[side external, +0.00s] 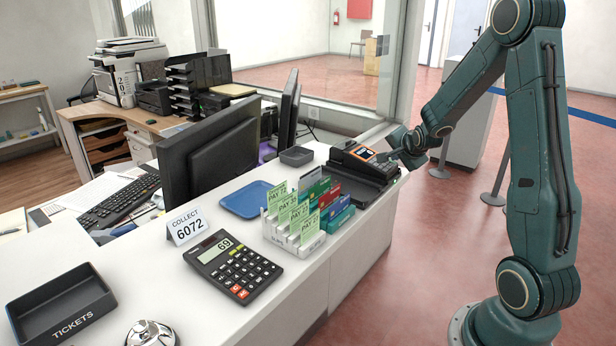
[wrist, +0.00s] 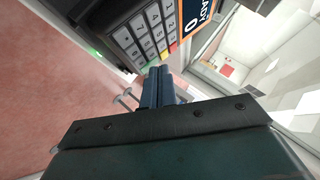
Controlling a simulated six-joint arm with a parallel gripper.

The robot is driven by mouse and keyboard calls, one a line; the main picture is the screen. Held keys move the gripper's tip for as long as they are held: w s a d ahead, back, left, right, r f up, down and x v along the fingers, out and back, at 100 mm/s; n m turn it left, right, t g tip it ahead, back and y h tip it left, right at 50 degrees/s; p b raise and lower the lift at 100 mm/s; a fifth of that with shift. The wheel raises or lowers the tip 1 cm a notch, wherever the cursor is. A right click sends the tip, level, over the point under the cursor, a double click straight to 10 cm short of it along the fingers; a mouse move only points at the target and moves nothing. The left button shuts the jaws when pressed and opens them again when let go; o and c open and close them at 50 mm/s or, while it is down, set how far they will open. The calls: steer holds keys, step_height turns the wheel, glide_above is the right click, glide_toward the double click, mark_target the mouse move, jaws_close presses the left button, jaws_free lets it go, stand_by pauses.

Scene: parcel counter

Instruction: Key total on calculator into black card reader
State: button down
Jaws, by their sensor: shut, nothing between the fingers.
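The black calculator (side external: 240,266) lies on the counter, its display (side external: 213,250) reading 69. The black card reader (side external: 352,166) with an orange-framed screen stands at the counter's far right end. In the wrist view, part of its screen (wrist: 198,14) shows "ADY" and a 0, and its grey number keys (wrist: 147,32) fill the top. My gripper (side external: 386,157) is at the reader's right side. In the wrist view its fingers (wrist: 157,74) are together and empty, their tips at the keypad's lower edge by a green key. Whether they touch a key, I cannot tell.
A white rack (side external: 291,245) holds green PAY slips and coloured cards between calculator and reader. A COLLECT 6072 sign (side external: 187,226), blue tray (side external: 246,200), TICKETS tray (side external: 62,306) and bell (side external: 150,333) share the counter. Monitors (side external: 210,150) stand behind.

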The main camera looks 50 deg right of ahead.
steer(key=shift+r, duration=0.15)
steer(key=shift+s+r, duration=0.15)
steer(key=shift+r, duration=0.4)
steer(key=shift+r, duration=0.15)
steer(key=r, duration=0.2)
steer(key=s+r, duration=0.1)
steer(key=r, duration=0.1)
steer(key=shift+r, duration=0.3)
stand_by(0.4)
steer(key=shift+a, duration=0.1)
